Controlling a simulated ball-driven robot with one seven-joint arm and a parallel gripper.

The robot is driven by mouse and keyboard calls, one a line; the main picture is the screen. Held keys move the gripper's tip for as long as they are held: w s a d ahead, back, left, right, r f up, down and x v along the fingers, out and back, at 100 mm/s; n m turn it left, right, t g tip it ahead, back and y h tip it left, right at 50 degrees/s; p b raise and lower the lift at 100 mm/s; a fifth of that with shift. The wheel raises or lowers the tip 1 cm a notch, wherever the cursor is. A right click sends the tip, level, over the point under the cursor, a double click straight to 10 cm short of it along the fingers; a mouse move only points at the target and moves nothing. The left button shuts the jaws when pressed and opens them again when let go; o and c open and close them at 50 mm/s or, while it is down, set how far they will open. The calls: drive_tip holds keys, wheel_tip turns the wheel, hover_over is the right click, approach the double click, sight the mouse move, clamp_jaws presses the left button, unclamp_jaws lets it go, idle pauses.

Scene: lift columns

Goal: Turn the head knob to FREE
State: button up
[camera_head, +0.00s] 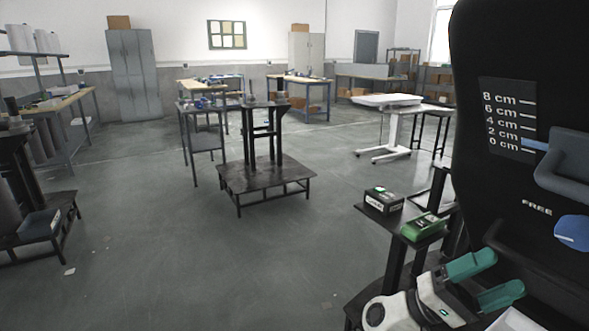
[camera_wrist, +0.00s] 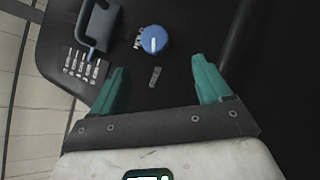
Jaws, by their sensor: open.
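The blue round knob (camera_head: 573,232) is on the black panel at the right edge of the head view, partly cut off. The wrist view shows the whole knob (camera_wrist: 154,39) with a short white line on its face. The white FREE label (camera_head: 537,208) is beside it on the panel. In the wrist view, one small label lies left of the knob and another below it, too blurred to read. My gripper (camera_head: 505,273) has teal fingers spread apart with nothing between them. In the wrist view, the knob is beyond the fingertips (camera_wrist: 160,65), apart from them.
A grey handle (camera_head: 568,165) juts from the panel near a centimetre scale (camera_head: 508,118); a blue pointer is near its low end. A green device (camera_head: 424,227) and a dark box (camera_head: 384,200) sit on a small stand near my arm.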

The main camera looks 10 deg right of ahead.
drive_tip(key=s+d+f+n+t+y+p, duration=0.2)
drive_tip(key=s+d+f+t+y, duration=0.3)
drive_tip(key=s+f, duration=0.35)
drive_tip(key=s+d+f+n+t+y+p, duration=0.3)
drive_tip(key=s+f+t+y, duration=0.35)
drive_tip(key=f, duration=0.35)
drive_tip(key=s+a+f+n+t+y+p, duration=0.1)
drive_tip(key=s+a+f+y, duration=0.2)
drive_tip(key=a+y, duration=0.3)
drive_tip(key=s+a+f+n+t+y+p, duration=0.1)
drive_tip(key=s+a+f+y, duration=0.3)
drive_tip(key=a, duration=0.6)
drive_tip(key=shift+s+a+f+t+y+p, duration=0.2)
drive_tip(key=shift+s+t+y+p, duration=0.45)
drive_tip(key=shift+s+y, duration=0.55)
